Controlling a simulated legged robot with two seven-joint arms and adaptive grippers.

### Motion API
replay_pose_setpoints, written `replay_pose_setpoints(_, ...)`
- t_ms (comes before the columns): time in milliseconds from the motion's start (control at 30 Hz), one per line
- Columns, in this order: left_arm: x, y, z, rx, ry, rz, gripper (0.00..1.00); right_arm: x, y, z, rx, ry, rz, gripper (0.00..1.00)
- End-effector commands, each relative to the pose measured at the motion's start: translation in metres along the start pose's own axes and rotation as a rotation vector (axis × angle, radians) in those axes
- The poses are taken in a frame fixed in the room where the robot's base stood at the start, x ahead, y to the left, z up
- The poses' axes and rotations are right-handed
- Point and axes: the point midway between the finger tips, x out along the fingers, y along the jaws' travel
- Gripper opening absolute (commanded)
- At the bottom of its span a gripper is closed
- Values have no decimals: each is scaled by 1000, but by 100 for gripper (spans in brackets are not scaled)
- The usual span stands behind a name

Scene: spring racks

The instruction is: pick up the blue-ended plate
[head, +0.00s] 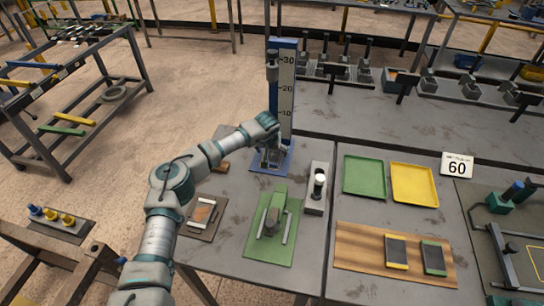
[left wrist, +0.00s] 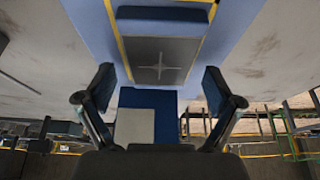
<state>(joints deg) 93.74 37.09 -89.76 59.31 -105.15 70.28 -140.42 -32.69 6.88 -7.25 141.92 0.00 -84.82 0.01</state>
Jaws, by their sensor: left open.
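The blue-ended plate (left wrist: 160,58) is grey with a cross mark and a blue end. In the left wrist view it lies on a blue surface between yellow lines. My left gripper (left wrist: 158,88) is open, one finger toward each side, with the plate ahead of the fingertips and nothing held. In the head view my left gripper (head: 273,146) is low over the blue base (head: 255,166) of a tall numbered gauge (head: 288,85). There the gripper largely hides the plate. My right gripper is not in view.
A green clamp fixture (head: 268,228) and a grey block with a white knob (head: 318,188) stand near. A wooden board (head: 360,262) holds a yellow-ended plate (head: 397,251) and a green-ended plate (head: 434,258). Green (head: 364,176) and yellow (head: 414,184) trays lie farther right.

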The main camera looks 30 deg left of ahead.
Motion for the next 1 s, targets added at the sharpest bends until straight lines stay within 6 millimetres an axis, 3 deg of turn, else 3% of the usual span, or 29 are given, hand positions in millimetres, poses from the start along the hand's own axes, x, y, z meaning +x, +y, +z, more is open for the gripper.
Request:
replay_pose_setpoints(567, 5, -1, 2, 0, -1, 0, 92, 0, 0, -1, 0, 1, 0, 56)
replay_pose_setpoints(933, 5, 0, 2, 0, -2, 0, 2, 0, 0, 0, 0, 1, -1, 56)
replay_pose_setpoints(1000, 4, 0, 1, 0, 0, 2, 0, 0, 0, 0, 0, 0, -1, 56)
